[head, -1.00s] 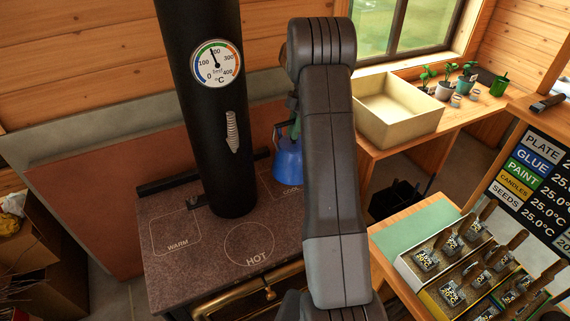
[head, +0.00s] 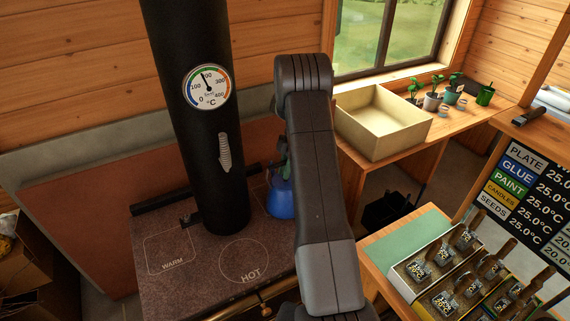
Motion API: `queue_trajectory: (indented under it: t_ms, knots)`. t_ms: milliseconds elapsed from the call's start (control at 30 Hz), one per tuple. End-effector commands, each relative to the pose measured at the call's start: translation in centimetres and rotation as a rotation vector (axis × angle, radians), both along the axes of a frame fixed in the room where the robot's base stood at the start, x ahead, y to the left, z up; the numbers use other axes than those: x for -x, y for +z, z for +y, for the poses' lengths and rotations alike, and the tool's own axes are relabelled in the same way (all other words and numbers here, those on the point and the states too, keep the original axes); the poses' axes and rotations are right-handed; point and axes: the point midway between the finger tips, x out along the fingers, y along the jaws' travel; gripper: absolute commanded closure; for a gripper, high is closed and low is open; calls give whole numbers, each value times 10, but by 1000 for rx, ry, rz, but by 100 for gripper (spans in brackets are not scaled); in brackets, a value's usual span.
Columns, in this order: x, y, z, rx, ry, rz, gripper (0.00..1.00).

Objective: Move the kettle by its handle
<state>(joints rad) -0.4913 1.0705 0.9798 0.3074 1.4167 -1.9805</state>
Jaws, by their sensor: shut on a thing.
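The blue kettle (head: 281,201) is at the right rear of the dark stone stove top (head: 190,275), just right of the black flue pipe. My arm hides its right side. A greenish part, seemingly its handle (head: 284,163), shows above the body beside my arm. My gripper (head: 281,150) is mostly hidden behind my arm; only a small dark part shows at the arm's left edge, above the kettle. It is shut on the kettle's handle. I cannot tell whether the kettle's base touches the stove.
The black flue pipe (head: 200,130) with a dial stands close left of the kettle. The WARM (head: 172,254) and HOT (head: 245,261) zones are bare. A cream box (head: 383,123) and plants stand on the bench at right. A rack of jars (head: 440,265) is at lower right.

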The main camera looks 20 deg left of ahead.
Motion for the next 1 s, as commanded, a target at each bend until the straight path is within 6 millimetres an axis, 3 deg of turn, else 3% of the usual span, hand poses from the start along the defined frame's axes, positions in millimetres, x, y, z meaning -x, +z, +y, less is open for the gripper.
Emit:
queue_trajectory:
  t_ms: [200,233,333,733,1000]
  knots:
    - [-1,-1,0,-1,0,-2,100]
    - [0,-3,0,0,0,0,76]
    - [0,-2,0,0,0,0,56]
    - [-2,4,0,-1,-1,-1,56]
    - [-24,50,-7,-3,-1,-6,56]
